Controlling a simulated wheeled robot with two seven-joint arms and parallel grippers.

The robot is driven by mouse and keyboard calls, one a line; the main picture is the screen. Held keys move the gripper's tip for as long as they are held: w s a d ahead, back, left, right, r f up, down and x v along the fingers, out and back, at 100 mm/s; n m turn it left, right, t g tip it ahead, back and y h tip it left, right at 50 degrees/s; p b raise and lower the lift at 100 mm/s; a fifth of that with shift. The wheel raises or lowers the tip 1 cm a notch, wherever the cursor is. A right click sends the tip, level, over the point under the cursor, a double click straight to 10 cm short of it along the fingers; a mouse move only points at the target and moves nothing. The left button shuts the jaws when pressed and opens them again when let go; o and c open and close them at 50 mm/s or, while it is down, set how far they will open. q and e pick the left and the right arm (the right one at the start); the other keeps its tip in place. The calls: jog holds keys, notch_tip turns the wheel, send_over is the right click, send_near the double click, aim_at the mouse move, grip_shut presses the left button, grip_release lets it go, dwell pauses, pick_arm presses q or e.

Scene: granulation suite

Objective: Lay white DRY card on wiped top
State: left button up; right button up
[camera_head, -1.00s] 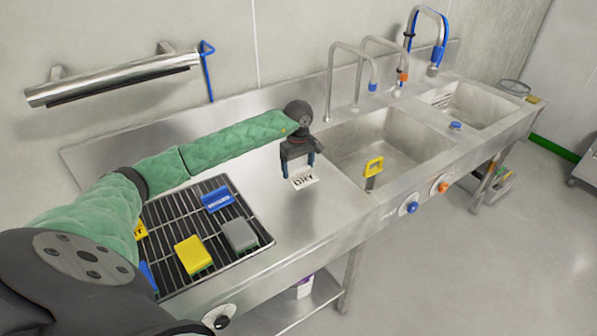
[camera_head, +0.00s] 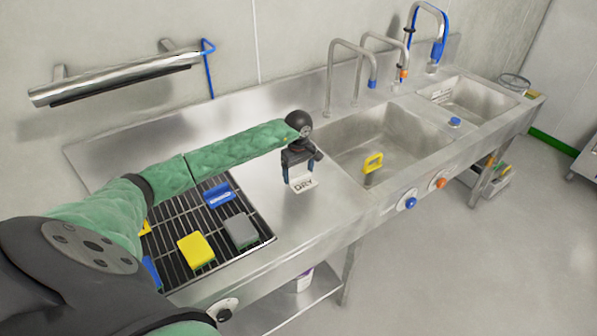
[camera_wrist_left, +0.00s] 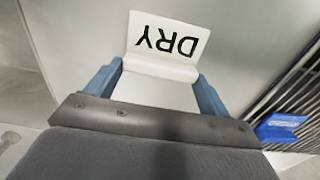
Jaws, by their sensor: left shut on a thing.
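The white DRY card (camera_head: 304,185) is at the tips of my left gripper (camera_head: 299,178), over the bare steel top (camera_head: 270,213) between the rack and the large sink. In the left wrist view the card (camera_wrist_left: 168,40) is a bent white piece with black letters, and the blue fingers of my left gripper (camera_wrist_left: 160,85) are at its two sides, shut on it. The card is at or just above the steel; I cannot tell whether it touches. My right gripper is not in view.
A black wire rack (camera_head: 205,225) at left holds a yellow sponge (camera_head: 195,250), a grey block (camera_head: 240,230) and a blue piece (camera_head: 218,195). The large sink (camera_head: 385,150) at right holds a yellow-handled tool (camera_head: 373,162). Blue (camera_head: 411,203) and orange (camera_head: 441,183) knobs stick out in front.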

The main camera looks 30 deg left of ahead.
pick_arm(q)
jog(key=shift+f, duration=0.1)
jog(key=o, duration=0.9)
